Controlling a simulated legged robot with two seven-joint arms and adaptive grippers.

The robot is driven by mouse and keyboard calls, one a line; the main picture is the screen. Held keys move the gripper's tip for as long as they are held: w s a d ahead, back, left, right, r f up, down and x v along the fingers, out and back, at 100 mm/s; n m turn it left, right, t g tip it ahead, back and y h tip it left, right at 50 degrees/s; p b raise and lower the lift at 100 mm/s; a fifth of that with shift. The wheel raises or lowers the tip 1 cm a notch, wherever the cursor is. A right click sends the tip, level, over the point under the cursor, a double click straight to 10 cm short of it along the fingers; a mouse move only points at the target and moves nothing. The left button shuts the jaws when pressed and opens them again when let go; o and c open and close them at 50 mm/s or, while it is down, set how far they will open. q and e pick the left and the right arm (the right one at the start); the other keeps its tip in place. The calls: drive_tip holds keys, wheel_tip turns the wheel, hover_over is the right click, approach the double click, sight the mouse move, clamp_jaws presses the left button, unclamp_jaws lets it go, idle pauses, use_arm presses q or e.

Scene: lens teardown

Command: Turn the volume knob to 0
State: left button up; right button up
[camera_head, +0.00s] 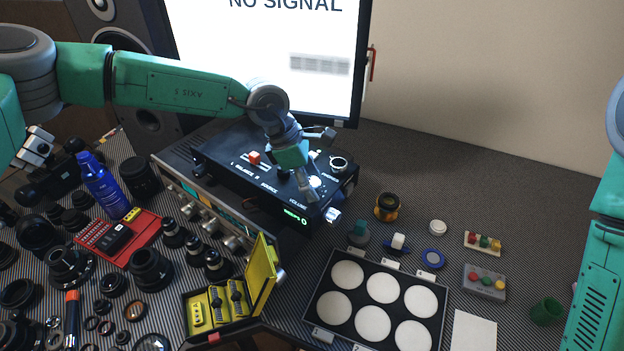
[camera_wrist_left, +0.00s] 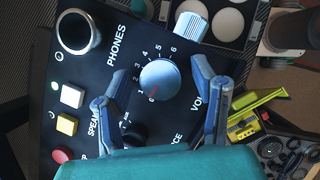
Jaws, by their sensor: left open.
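The volume knob (camera_wrist_left: 160,82) is a round silver dial on a black audio box. Its printed scale numbers run along the upper and left side, with a red mark at its lower left rim. In the head view the knob (camera_head: 316,182) is partly covered by my left gripper. My left gripper (camera_wrist_left: 157,72) is open, with one finger on each side of the knob in the wrist view; I cannot tell whether they touch it. The gripper also shows in the head view (camera_head: 314,168), over the box's right end. My right gripper is out of view.
A monitor (camera_head: 260,60) stands behind. Lenses, a yellow case (camera_head: 262,270) and a tray of white discs (camera_head: 318,334) crowd the table.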

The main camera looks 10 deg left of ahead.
use_arm(q)
drive_tip(key=shift+a, duration=0.2)
drive_tip(key=c, duration=1.1)
drive_tip(key=shift+r+n+t+p, duration=0.2)
drive_tip(key=shift+n+t+p, duration=0.1)
drive_tip(key=shift+n+p, duration=0.35)
drive_tip(key=shift+f+n+p, duration=0.1)
drive_tip(key=shift+n+p, duration=0.25)
drive_tip(key=shift+n, duration=0.1)
drive_tip(key=o, duration=1.1)
drive_tip(key=shift+w+d+f, duration=0.1)
